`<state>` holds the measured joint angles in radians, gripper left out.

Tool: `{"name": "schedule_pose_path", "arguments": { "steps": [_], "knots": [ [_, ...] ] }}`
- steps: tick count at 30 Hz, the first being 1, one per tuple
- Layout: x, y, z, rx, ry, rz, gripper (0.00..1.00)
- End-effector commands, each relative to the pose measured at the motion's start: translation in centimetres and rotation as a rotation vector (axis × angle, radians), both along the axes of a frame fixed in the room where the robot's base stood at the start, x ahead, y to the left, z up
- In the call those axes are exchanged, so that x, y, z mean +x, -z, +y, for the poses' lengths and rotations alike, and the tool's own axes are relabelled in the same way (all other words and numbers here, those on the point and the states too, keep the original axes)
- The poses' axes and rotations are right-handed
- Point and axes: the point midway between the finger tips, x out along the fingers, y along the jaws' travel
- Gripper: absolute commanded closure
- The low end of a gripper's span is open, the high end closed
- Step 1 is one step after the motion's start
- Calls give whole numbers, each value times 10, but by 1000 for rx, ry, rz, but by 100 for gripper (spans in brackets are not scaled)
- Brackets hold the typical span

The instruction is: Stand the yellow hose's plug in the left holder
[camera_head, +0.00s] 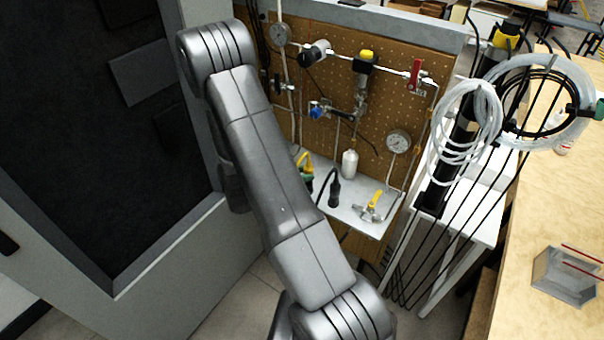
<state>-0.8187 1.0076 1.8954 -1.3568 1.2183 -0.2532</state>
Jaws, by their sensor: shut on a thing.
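A short yellow hose (301,156) shows just right of my arm's long link, over the shelf. A dark green and yellow body (307,177) hangs or stands below it, perhaps its plug; my arm covers its left side. I cannot tell whether it is seated in a holder. A black hose curves down to a dark plug (335,192) that looks upright on the shelf, to the right. The left holder cannot be made out. My gripper is hidden behind my arm, so its hold on anything is not visible.
The grey shelf (352,216) also bears a white bottle (349,164) and a yellow-handled valve (373,204). A brown pegboard (395,105) with pipes, gauges and a red-handled valve (415,75) rises behind. A dark-panelled cabinet stands left; coiled tubing (470,110) hangs right.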

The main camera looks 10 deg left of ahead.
Motion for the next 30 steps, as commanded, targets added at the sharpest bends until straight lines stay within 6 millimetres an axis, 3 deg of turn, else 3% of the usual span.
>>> {"name": "schedule_pose_path", "arguments": {
  "steps": [30],
  "knots": [
    [0,11,0,0,0,0,100]
  ]
}}
